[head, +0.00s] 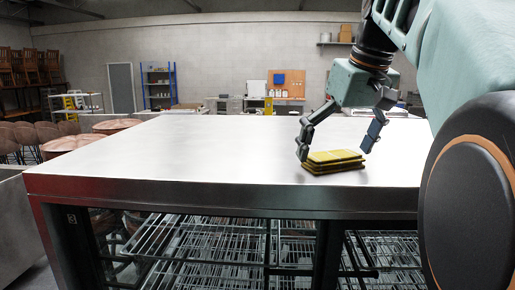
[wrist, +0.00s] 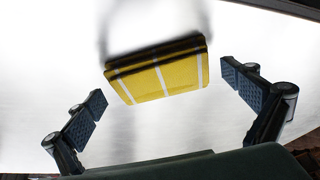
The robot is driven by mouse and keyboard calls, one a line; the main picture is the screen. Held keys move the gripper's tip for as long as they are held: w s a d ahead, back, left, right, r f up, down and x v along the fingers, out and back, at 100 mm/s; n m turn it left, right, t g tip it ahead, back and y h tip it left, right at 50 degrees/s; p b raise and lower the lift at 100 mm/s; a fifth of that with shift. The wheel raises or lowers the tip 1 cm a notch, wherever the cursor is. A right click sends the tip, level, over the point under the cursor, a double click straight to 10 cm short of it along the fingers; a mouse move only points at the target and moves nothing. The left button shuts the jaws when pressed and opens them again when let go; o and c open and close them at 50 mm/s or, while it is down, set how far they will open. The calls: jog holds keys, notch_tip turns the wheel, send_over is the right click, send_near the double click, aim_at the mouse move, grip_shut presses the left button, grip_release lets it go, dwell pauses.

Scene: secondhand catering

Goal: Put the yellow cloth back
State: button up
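The yellow cloth (head: 334,159) is folded into a flat stack and lies on the steel table near its front edge. In the wrist view the yellow cloth (wrist: 160,75) shows white stripes and dark edges, between and beyond the two fingers. My gripper (head: 336,150) is above the cloth with its fingers spread wide, one on each side. It also shows open in the wrist view (wrist: 172,108), with a gap between each finger pad and the cloth. Nothing is held.
The steel table (head: 180,150) has a broad clear top to the left of the cloth. Wire racks (head: 215,245) sit beneath it. Stacked chairs (head: 28,68) stand far left.

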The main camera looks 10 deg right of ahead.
jog(key=shift+r, duration=0.1)
jog(key=shift+s+r, duration=0.15)
jog(key=shift+r, duration=0.35)
jog(key=v, duration=1.1)
